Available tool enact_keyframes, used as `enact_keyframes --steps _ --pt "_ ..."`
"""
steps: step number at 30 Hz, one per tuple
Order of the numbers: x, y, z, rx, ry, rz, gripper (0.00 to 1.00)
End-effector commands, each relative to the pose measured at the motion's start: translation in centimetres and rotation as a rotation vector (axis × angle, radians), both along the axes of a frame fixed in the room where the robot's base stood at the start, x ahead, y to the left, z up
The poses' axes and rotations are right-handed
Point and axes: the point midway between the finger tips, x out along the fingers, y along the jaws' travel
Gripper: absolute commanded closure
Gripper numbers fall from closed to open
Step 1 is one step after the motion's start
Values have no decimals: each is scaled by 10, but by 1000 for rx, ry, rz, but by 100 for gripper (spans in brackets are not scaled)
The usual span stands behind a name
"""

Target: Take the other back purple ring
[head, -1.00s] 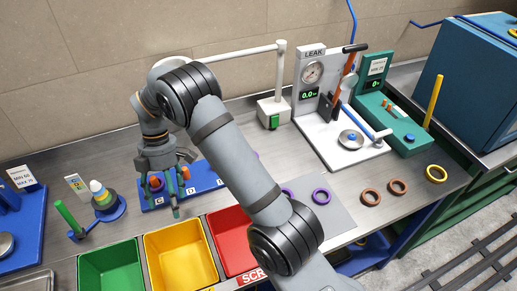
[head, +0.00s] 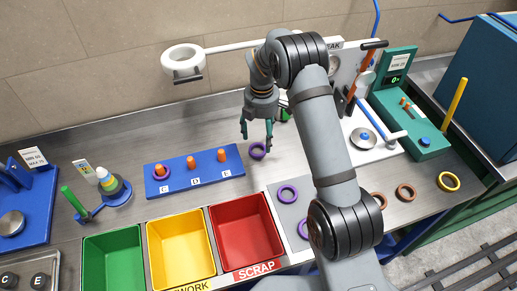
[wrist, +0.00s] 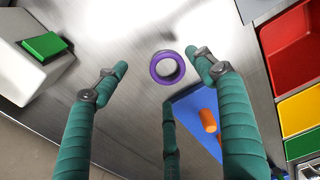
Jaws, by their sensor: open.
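A purple ring (head: 258,151) lies flat on the metal bench, right of the blue peg board (head: 210,176). In the wrist view the purple ring (wrist: 154,70) lies between the fingertips. My gripper (head: 257,131) is open and empty, pointing down above and just behind this ring, apart from it. Two more purple rings lie on the grey mat, one farther back (head: 281,197) and one nearer (head: 302,236), the nearer partly hidden by my arm. Another purple ring (head: 161,178) sits around the orange peg at C on the board.
Pegs D and E are bare. A red bin (head: 245,198), yellow bin (head: 181,222) and green bin (head: 112,238) stand at the front. The leak tester (head: 368,146) is behind my arm at right.

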Motion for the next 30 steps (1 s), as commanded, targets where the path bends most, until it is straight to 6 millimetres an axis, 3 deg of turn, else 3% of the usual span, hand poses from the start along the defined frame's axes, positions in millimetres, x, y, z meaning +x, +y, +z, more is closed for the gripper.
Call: enact_keyframes --steps 9,18,30 --pt "-8 9 -40 -1 4 -1 31" --pt "-8 9 -46 1 1 0 31" --pt "-8 9 -46 0 1 0 55"
